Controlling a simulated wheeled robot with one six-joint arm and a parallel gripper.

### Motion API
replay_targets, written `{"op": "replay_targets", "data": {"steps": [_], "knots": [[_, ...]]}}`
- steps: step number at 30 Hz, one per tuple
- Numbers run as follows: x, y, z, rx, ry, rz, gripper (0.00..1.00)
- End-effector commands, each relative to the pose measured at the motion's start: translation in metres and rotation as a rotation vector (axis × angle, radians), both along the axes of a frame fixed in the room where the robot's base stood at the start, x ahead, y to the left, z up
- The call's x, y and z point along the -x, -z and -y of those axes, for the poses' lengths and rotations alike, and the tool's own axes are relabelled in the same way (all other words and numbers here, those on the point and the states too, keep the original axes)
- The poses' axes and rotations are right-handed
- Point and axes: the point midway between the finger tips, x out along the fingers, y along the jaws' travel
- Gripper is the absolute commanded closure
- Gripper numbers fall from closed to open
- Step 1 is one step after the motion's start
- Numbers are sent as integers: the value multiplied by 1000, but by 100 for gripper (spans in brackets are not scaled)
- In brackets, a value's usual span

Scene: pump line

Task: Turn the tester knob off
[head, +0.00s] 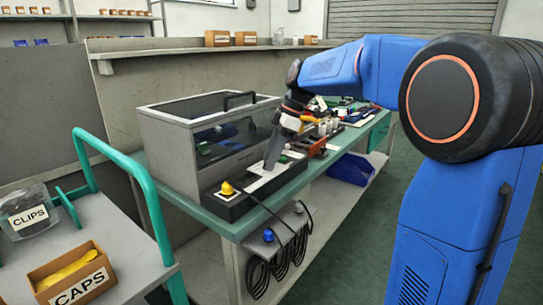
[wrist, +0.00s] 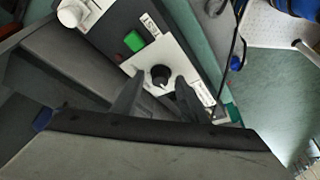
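The tester knob (wrist: 160,76) is a small black round knob on a white plate (wrist: 146,60) of the tester's control panel. In the wrist view it lies between the tips of my gripper (wrist: 158,88), with a gap on each side. The fingers are apart and hold nothing. I cannot tell whether the tips are level with the knob or above it. A green button (wrist: 134,41) and a small red light (wrist: 117,58) sit beside the plate. In the head view my gripper (head: 274,150) points down over the panel and the knob cannot be made out.
The grey tester box (head: 170,155) with its dark lid stands behind the panel. Black cables hang below a blue knob (head: 268,235) at the bench front. A green-railed cart (head: 115,225) stands at left.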

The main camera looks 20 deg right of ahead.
Motion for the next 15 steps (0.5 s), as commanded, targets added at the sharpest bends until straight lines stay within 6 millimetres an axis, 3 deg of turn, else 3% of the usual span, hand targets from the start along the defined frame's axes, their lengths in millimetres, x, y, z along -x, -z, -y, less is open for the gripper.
{"op": "replay_targets", "data": {"steps": [8, 15], "knots": [[0, -21, 9, -1, 1, 3, 60], [3, -64, 27, -1, 2, 3, 60]]}}
